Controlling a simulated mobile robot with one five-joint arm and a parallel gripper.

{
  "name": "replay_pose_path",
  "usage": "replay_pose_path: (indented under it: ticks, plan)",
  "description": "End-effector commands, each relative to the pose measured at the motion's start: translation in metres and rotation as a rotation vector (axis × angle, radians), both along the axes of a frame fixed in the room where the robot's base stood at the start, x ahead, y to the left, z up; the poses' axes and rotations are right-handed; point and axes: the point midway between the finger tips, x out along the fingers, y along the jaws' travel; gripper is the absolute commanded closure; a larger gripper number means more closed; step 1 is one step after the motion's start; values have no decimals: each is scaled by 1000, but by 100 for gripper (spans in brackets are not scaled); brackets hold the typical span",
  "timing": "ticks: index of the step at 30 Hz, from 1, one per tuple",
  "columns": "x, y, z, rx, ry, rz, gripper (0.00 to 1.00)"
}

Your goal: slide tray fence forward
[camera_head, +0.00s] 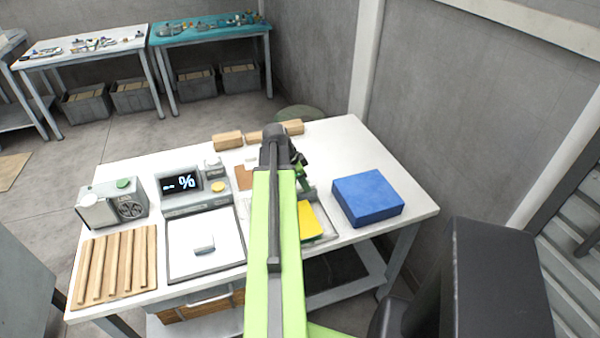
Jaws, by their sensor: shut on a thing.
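A shallow grey tray (328,236) with a yellow pad (309,220) in it lies on the white table, right of my green arm. My dark gripper (301,166) is at the far end of the arm, low over the table just beyond the yellow pad. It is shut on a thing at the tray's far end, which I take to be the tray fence. My arm and wrist hide most of the fence and the contact, so its exact position cannot be told.
A blue block (367,197) stands close on the right. Wooden blocks (228,140) line the table's back edge. Left of my arm are a display unit (180,183), a white plate (205,262), a grey device (112,204) and wooden strips (118,264). The table's right back corner is clear.

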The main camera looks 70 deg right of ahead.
Motion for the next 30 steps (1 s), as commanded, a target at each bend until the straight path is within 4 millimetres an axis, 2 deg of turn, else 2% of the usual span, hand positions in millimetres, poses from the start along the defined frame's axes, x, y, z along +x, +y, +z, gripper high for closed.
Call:
replay_pose_path:
  ticks: [1, 9, 10, 14, 23, 26, 30]
  plan:
    - [-3, 5, 0, 1, 0, 0, 100]
    - [-3, 4, 0, 2, -1, 0, 100]
    - [-2, 3, 0, 2, -1, 0, 82]
    - [-3, 3, 0, 1, 0, 0, 65]
    - [-3, 3, 1, 1, 0, 0, 64]
    - [-1, 5, 11, 1, 0, 0, 64]
    - [7, 11, 40, 2, 0, 1, 64]
